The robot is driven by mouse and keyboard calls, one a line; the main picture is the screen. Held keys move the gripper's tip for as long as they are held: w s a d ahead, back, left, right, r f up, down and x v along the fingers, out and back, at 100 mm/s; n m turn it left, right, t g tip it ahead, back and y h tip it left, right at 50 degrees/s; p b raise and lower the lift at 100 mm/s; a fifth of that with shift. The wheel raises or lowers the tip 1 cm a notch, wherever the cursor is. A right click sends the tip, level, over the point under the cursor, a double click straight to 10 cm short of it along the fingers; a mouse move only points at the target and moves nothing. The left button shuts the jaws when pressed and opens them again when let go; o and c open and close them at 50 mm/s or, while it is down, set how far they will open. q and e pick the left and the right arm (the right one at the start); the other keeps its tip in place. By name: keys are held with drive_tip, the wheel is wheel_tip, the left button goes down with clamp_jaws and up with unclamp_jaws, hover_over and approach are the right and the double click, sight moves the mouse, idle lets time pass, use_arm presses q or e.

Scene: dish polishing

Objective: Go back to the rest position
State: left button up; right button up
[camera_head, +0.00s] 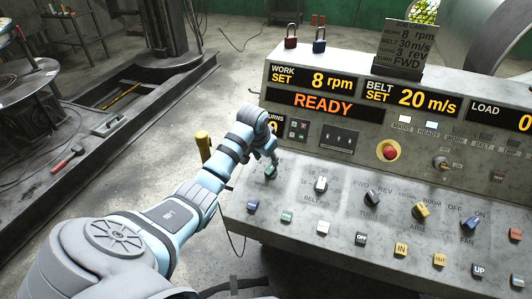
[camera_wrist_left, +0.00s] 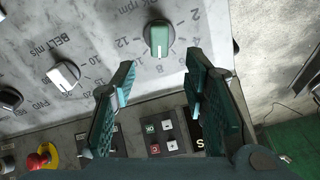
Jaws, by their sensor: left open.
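My left gripper (camera_head: 274,156) is above the left end of the sloped control panel (camera_head: 335,222), close to the green work-speed knob (camera_head: 270,173). In the left wrist view the two fingers of my left gripper (camera_wrist_left: 158,82) stand apart with nothing between them. The green knob (camera_wrist_left: 158,38) shows beyond the fingertips, in front of the gap and not gripped. Its dial has numbers around it. In the head view the gripper and wrist partly cover the panel near the turns display. My right gripper is in neither view.
A white belt knob (camera_head: 321,184), a yellow arm knob (camera_head: 421,210) and a red stop button (camera_head: 389,152) stick up from the console. The display reads READY, 8 rpm and 20 m/s. Two padlocks (camera_head: 291,38) stand on top. A yellow post (camera_head: 203,146) stands beside my left arm.

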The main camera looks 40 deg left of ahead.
use_arm(q)
drive_tip(key=v, duration=0.3)
drive_tip(key=shift+s+d+r, duration=0.1)
drive_tip(key=shift+s+r, duration=0.1)
drive_tip(key=shift+r, duration=0.15)
drive_tip(key=s+d+f+m, duration=0.1)
drive_tip(key=s+d+f, duration=0.5)
drive_tip(key=f, duration=0.2)
drive_tip(key=s+d+f, duration=0.2)
drive_tip(key=s+d, duration=0.3)
drive_tip(key=s, duration=0.7)
drive_tip(key=s+d+f, duration=0.2)
drive_tip(key=s+d, duration=0.3)
drive_tip(key=s, duration=0.7)
wheel_tip(320, 180, down, 20)
drive_tip(key=s+a+g+b, duration=0.1)
drive_tip(key=a+g+b, duration=0.1)
drive_tip(key=s+f+g, duration=0.1)
drive_tip(key=s+f, duration=1.4)
drive_tip(key=shift+n+b, duration=0.4)
drive_tip(key=shift+b, duration=0.05)
